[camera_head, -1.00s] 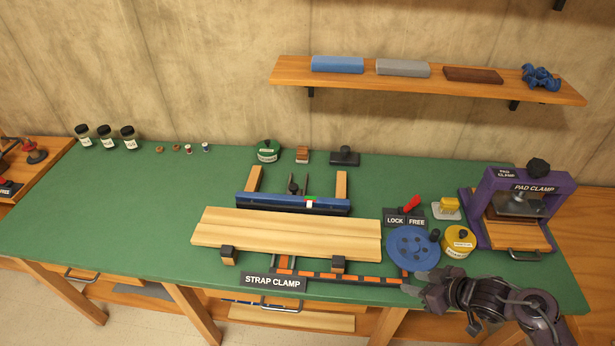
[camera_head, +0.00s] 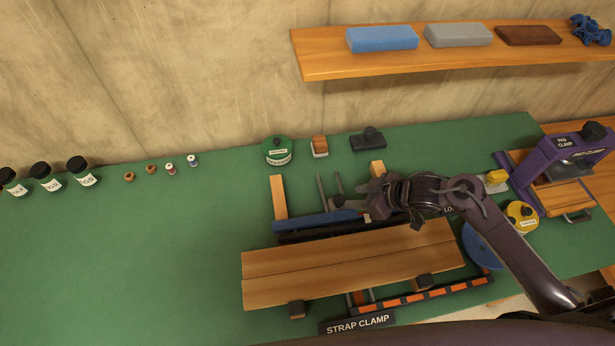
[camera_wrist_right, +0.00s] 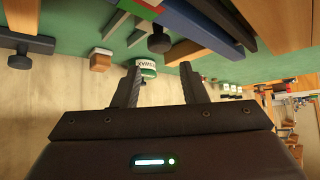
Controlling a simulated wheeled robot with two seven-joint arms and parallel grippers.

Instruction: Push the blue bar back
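The blue bar (camera_head: 310,220) lies across the strap clamp, behind the pale wooden boards (camera_head: 350,265), on the green bench top. It also shows at the top of the right wrist view (camera_wrist_right: 190,20). My right gripper (camera_head: 372,200) is over the right part of the bar and hides that part in the head view. In the right wrist view its two fingers (camera_wrist_right: 162,84) are apart with nothing between them. I cannot tell whether it touches the bar. My left gripper is not in view.
A green tin (camera_head: 278,151), a small brush (camera_head: 319,146) and a dark block (camera_head: 368,140) stand behind the clamp. The blue wheel (camera_head: 480,246), yellow tin (camera_head: 522,216) and purple pad clamp (camera_head: 530,170) are to the right.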

